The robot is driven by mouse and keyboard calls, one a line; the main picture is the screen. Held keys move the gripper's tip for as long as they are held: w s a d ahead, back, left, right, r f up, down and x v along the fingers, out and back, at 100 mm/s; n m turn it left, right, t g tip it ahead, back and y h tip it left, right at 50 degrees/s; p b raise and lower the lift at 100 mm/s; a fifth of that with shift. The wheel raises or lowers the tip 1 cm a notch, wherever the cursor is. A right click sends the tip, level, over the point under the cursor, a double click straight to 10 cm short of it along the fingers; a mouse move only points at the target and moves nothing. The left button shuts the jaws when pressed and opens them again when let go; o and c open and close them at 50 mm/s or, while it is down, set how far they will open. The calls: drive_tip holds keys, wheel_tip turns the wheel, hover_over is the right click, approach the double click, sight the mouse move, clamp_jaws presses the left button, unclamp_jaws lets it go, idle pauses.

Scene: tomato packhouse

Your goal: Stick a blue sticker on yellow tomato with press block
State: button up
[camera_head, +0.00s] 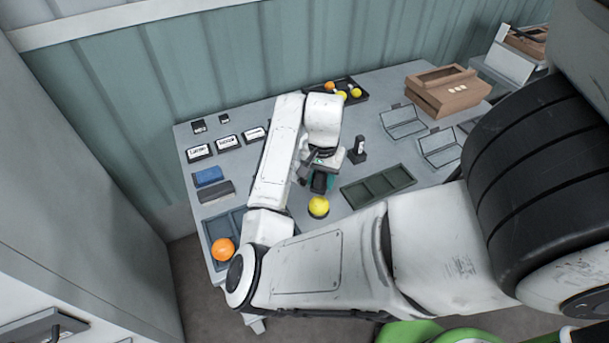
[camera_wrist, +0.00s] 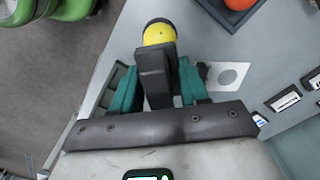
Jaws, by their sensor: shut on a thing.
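The yellow tomato (camera_head: 318,206) rests on the table's front part, just below my gripper (camera_head: 320,182) in the head view. My gripper (camera_wrist: 158,90) has teal fingers and is shut on a dark press block (camera_wrist: 155,72). In the wrist view the block's far end overlaps the lower edge of the yellow tomato (camera_wrist: 160,33); I cannot tell whether they touch. The block's pressing face is hidden, so any blue sticker on it does not show. No sticker shows on the visible side of the tomato.
An orange tomato (camera_head: 223,249) sits at the left front tray. A blue block (camera_head: 209,176) and labelled cards (camera_head: 227,142) lie at left. A black upright piece (camera_head: 357,150), a green-grey tray (camera_head: 377,186) and a brown crate (camera_head: 446,92) stand at right. A dark tray (camera_head: 350,94) holds small tomatoes.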

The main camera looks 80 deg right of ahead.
sight(319, 201)
drive_tip(key=shift+a+f+b, duration=0.1)
drive_tip(key=shift+f+b, duration=2.45)
drive_tip(key=shift+f, duration=0.15)
drive_tip(key=shift+f+b, duration=0.3)
drive_tip(key=shift+f, duration=0.55)
wheel_tip(319, 201, up, 7)
drive_tip(key=p, duration=0.6)
drive_tip(key=shift+r, duration=0.1)
idle(0.4)
idle(0.4)
